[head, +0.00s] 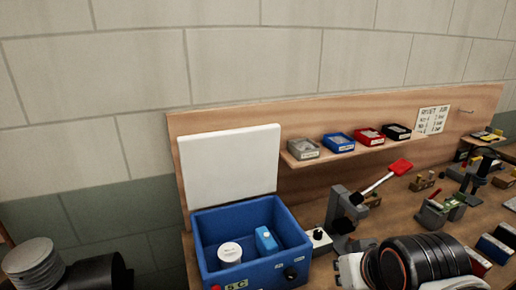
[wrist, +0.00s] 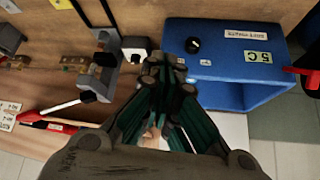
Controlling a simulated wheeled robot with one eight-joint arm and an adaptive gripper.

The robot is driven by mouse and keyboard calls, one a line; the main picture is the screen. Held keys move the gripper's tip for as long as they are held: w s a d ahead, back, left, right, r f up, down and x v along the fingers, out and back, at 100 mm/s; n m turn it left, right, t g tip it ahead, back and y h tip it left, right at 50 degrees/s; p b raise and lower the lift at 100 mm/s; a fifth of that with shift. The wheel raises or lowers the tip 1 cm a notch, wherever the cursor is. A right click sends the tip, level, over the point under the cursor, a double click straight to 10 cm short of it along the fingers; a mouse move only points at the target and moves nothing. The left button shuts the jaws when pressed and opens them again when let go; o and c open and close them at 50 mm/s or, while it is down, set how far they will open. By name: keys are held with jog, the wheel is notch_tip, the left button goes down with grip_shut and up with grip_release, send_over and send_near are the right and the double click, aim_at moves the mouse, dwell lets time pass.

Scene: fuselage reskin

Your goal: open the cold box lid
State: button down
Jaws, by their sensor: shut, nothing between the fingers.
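The blue cold box (head: 256,277) stands at the bottom middle of the head view, with its top open. Its white lid (head: 230,165) stands upright behind it, near the wooden back board. Inside the box are a white round tub (head: 230,252) and a blue pack (head: 266,239). In the wrist view, the box (wrist: 232,90) shows turned over, with its knob and "5 C" label. My gripper (wrist: 165,75) is shut and empty, and overlaps the box's left edge there. I cannot tell whether it touches the box. I cannot make out the gripper fingers in the head view.
A shelf (head: 355,146) on the back board holds several small boxes. A grey stand (head: 340,208) and a red-ended lever (head: 400,167) are right of the cold box. Clamps and small parts crowd the bench (head: 398,210) farther right.

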jog(key=w+a+r+m+t+y+p, duration=0.1)
jog(key=w+a+r+m+t+p, duration=0.2)
jog(key=w, duration=0.4)
jog(key=w+a+r+m+t+y+p, duration=0.1)
jog(key=w+a+r+m+t, duration=0.2)
jog(key=w, duration=0.5)
jog(key=m+t+y+p, duration=0.3)
jog(key=m+t, duration=0.2)
jog(key=m, duration=0.4)
send_near(238, 145)
jog(key=x, duration=0.5)
jog(key=shift+w+f, duration=0.15)
jog(key=shift+w, duration=0.05)
jog(key=shift+b+x, duration=0.3)
jog(key=shift+x, duration=0.5)
jog(key=shift+b+x, duration=0.45)
jog(key=shift+x, duration=1.5)
jog(key=shift+s, duration=0.2)
